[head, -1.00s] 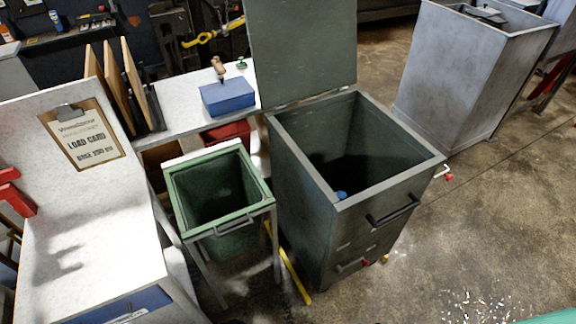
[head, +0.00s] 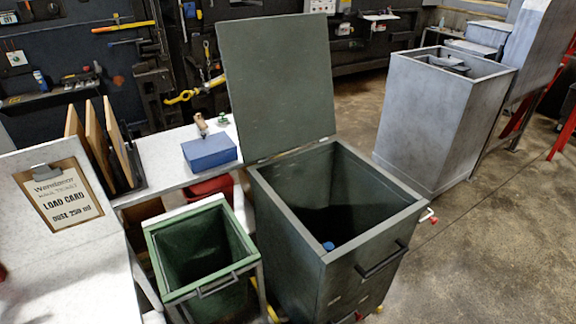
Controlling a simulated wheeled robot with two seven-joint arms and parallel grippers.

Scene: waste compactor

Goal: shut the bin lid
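The large dark green bin (head: 288,238) stands open in the middle of the head view. Its lid (head: 277,85) is hinged at the back edge and stands up, leaning slightly back. A black handle (head: 382,260) is on the bin's front face. A small blue thing (head: 328,246) lies inside; the rest of the inside is dark. Neither of my grippers shows in the view.
A smaller green open bin (head: 200,250) stands left of the large bin. Behind it a bench holds a blue box (head: 209,152) and upright boards (head: 97,142). A grey metal bin (head: 440,125) stands at the right. The floor at the right (head: 490,240) is clear.

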